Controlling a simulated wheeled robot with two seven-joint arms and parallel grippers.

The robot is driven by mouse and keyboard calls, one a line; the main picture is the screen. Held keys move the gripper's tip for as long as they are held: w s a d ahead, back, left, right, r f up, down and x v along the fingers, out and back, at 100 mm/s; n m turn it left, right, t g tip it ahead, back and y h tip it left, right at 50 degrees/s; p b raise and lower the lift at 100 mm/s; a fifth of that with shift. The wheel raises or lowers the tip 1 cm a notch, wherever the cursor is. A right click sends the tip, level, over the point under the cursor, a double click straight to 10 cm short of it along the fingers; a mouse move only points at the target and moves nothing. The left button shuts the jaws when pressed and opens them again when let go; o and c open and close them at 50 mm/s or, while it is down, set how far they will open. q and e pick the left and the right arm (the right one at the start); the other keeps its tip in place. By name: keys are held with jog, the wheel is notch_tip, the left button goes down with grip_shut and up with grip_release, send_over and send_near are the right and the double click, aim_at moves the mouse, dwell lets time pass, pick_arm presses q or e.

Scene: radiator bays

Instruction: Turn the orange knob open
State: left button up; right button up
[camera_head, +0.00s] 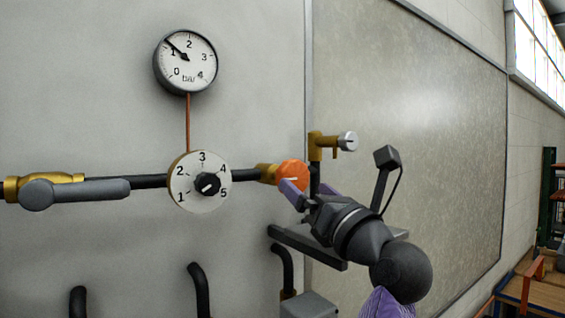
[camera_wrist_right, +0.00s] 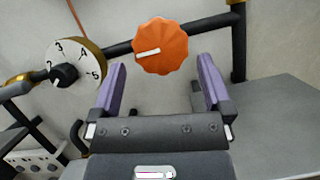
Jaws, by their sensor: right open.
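The orange knob (camera_head: 292,174) sits on the black pipe at the right end of a brass fitting in the head view. It has a scalloped rim, and in the right wrist view (camera_wrist_right: 160,46) a white mark runs from its middle to its left side. My right gripper (camera_head: 296,191) is at the knob's lower edge in the head view and partly covers it. In the right wrist view its purple fingers (camera_wrist_right: 162,82) are spread wide, with nothing between them, and the knob shows beyond their tips. My left gripper is not in view.
A numbered white dial (camera_head: 187,188) with a black knob is left of the orange knob. A pressure gauge (camera_head: 186,61) hangs above it. A grey lever (camera_head: 80,192) lies along the pipe at left. A brass valve (camera_head: 322,146) stands close right of the knob.

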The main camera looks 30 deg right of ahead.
aim_at(297, 180)
jog(key=p+x, duration=0.2)
jog(key=x, duration=0.5)
jog(key=shift+p, duration=0.35)
jog(key=shift+c, duration=0.3)
jog(key=c, duration=0.9)
